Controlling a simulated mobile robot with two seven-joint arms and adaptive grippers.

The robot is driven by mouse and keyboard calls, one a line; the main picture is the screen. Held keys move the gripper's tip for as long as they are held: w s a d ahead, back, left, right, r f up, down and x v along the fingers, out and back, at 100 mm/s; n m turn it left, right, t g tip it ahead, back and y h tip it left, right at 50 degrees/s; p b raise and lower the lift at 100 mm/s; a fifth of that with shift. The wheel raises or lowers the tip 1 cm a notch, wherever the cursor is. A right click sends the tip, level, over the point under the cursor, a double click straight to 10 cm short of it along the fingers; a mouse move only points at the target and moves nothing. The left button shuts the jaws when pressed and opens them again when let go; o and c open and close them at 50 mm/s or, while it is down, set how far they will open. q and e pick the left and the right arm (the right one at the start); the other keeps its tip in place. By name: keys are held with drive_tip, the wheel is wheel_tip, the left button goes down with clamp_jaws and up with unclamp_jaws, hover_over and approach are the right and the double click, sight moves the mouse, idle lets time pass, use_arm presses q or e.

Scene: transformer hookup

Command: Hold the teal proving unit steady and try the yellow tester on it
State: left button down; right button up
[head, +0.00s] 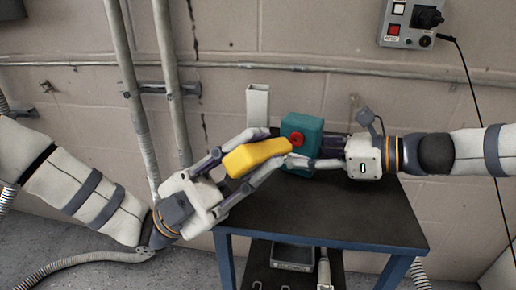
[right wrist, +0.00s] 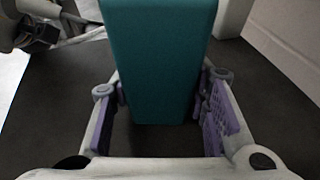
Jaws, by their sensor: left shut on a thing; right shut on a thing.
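The teal proving unit (head: 302,125), a block with a red round socket on its face, stands upright above the dark table top. My right gripper (head: 300,150) is shut on it from the right; in the right wrist view the unit (right wrist: 158,60) sits between the two purple finger pads (right wrist: 165,110). The yellow tester (head: 257,156) is held in my left gripper (head: 250,152), to the left of the unit. Its right end is close to the unit just below the red socket; whether they touch I cannot tell. The tester's underside is partly hidden by a finger.
The dark table top (head: 340,215) on a blue frame has free room at the front. A pale upright post (head: 257,105) stands behind the tester. A grey control box (head: 412,22) with a black knob hangs on the wall. A lower shelf holds a dark box (head: 293,256).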

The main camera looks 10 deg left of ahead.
drive_tip(key=o, duration=0.9)
use_arm(q)
drive_tip(key=s, duration=0.1)
drive_tip(key=s+a, duration=0.1)
drive_tip(key=s, duration=0.3)
drive_tip(key=shift+a, duration=0.35)
use_arm(e)
drive_tip(key=shift+o, duration=0.2)
